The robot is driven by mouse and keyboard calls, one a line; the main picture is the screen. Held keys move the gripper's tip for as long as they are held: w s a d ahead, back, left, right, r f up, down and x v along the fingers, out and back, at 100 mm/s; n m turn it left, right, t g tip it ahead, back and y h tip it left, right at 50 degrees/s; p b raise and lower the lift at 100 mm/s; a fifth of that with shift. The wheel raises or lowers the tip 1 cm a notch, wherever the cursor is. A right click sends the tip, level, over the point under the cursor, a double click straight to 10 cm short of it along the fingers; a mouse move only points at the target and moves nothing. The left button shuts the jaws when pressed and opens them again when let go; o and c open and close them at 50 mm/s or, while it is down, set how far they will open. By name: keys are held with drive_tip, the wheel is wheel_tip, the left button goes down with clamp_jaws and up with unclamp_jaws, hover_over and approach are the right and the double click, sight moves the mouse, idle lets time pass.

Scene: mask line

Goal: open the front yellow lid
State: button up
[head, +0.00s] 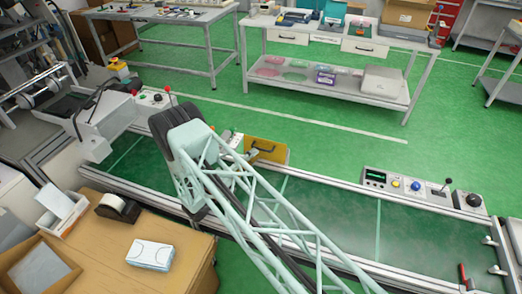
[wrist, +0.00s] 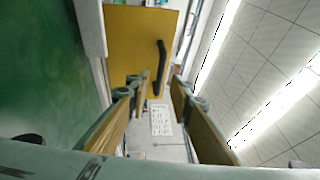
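The yellow lid (head: 268,151) shows just right of my arm in the head view, with a dark bar handle (head: 263,148) on its face. In the wrist view the yellow lid (wrist: 132,38) fills the upper middle, and its black handle (wrist: 161,62) is near its right edge. My gripper (wrist: 159,88) is open, with its two fingers spread apart. The handle's lower end appears close to the gap between the fingertips; I cannot tell whether they touch it. How far the lid is raised is unclear.
A control panel with knobs (head: 405,185) sits on the line's far rail at right. A brown workbench (head: 170,210) with a white box (head: 151,255) and tape dispenser (head: 118,208) is at the front left.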

sight(261, 149)
drive_tip(key=shift+x, duration=2.95)
clamp_jaws()
